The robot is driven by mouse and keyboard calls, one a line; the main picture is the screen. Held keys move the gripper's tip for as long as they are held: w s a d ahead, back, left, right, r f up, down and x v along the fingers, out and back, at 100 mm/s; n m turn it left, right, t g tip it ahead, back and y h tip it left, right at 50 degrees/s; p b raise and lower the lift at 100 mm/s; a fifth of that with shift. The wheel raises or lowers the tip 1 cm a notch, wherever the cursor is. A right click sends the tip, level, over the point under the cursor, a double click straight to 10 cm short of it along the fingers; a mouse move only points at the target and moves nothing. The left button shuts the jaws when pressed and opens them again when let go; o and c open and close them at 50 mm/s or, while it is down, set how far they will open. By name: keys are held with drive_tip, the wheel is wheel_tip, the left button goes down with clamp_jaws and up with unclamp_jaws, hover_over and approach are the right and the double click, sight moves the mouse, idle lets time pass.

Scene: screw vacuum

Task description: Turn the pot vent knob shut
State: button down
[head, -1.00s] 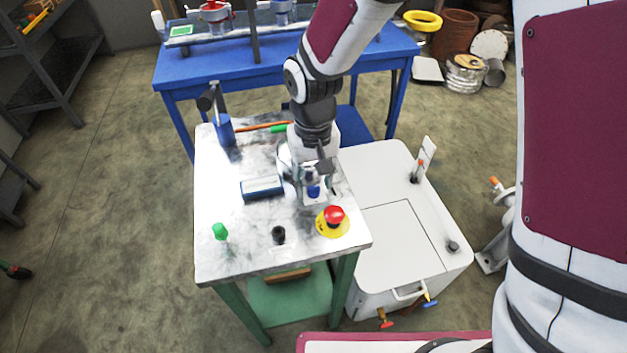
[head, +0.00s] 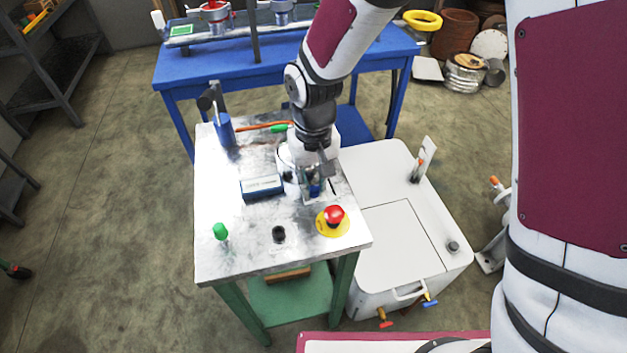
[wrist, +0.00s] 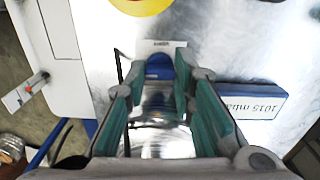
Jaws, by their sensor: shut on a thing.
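A blue knob (wrist: 160,69) stands on the metal tabletop in front of a small white label plate (wrist: 165,46). I take it to be the pot vent knob. My gripper (wrist: 161,76) points down over it, with its teal-padded fingers on both sides, shut on the knob. In the head view the gripper (head: 308,178) is over the table's right side, and the blue knob (head: 315,189) shows partly behind the fingers. A shiny, round, clear or steel part (wrist: 160,125) lies between the fingers in the wrist view. The exact finger contact is hard to see.
A red stop button on a yellow disc (head: 333,221) is in front of the gripper. A blue-and-white box (head: 262,187) is to its left. A green knob (head: 220,232) and a black knob (head: 278,233) are near the front edge. A white cabinet (head: 400,240) adjoins on the right.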

drive_tip(key=shift+n+p, duration=0.6)
drive_tip(key=shift+n, duration=2.9)
drive_tip(key=c, duration=1.4)
unclamp_jaws()
drive_tip(key=shift+o, duration=0.2)
